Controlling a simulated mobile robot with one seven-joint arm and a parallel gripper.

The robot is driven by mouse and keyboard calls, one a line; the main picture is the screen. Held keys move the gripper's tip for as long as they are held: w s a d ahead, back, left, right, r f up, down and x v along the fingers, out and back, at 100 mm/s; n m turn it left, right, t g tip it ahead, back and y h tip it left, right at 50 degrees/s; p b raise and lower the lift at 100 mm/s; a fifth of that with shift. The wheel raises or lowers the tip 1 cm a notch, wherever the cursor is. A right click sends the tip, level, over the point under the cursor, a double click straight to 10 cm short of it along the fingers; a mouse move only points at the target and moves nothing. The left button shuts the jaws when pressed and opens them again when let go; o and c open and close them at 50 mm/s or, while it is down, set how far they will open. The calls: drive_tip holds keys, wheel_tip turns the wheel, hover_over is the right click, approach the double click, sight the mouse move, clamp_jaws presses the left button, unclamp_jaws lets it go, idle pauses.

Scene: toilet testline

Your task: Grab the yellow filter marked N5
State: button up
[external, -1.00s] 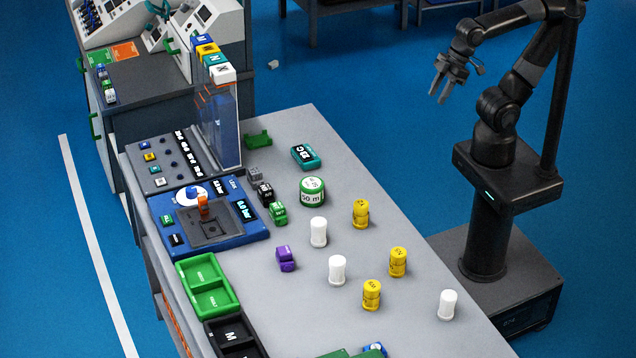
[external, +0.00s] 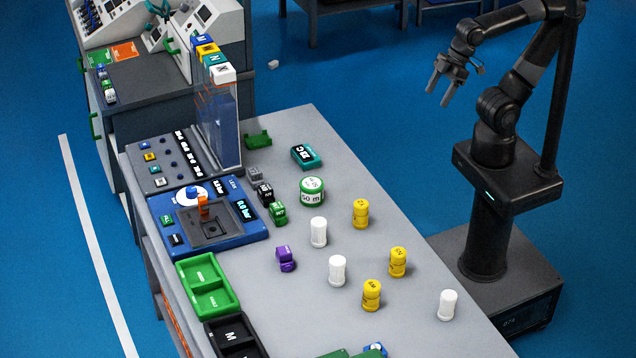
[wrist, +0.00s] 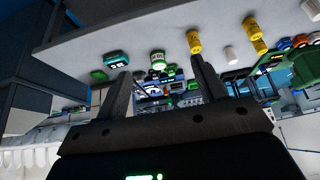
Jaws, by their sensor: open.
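Three yellow filters stand upright on the grey table. In the external view one is at the back (external: 361,214), one at the right (external: 398,262) and one at the front (external: 372,295). Their dark markings are too small to read surely, so I cannot tell which is N5. Yellow filters also show in the wrist view, one at the middle (wrist: 194,41) and others at the upper right (wrist: 252,27). My gripper (external: 440,90) is open and empty, up in the air off the table's right side, apart from all filters. Its two fingers show in the wrist view (wrist: 165,90).
White cylinders (external: 319,232) stand among the yellow filters, with another (external: 448,304) near the right edge. A green-and-white round tin (external: 312,191), a teal box (external: 306,157) and a purple block (external: 286,258) are on the table. A blue device (external: 209,220) and green tray (external: 208,286) line the left side.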

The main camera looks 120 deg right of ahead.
drive_tip(key=w+a, duration=0.4)
drive_tip(key=w, duration=0.4)
drive_tip(key=n+g+y, duration=0.1)
drive_tip(key=n, duration=0.2)
hover_over(401, 251)
drive_tip(key=s, duration=0.2)
wheel_tip(401, 251, down, 18)
drive_tip(key=x, duration=0.4)
drive_tip(key=shift+s+d+f, duration=0.1)
drive_tip(key=shift+d+f, duration=0.05)
drive_tip(key=shift+f, duration=0.25)
drive_tip(key=shift+s+a+x, duration=0.1)
drive_tip(key=shift+x, duration=1.2)
drive_tip(key=shift+s+a+x, duration=0.1)
drive_tip(key=shift+s+x, duration=0.05)
drive_tip(key=shift+x, duration=1.15)
drive_tip(key=shift+f, duration=0.1)
drive_tip(key=c, duration=1.1)
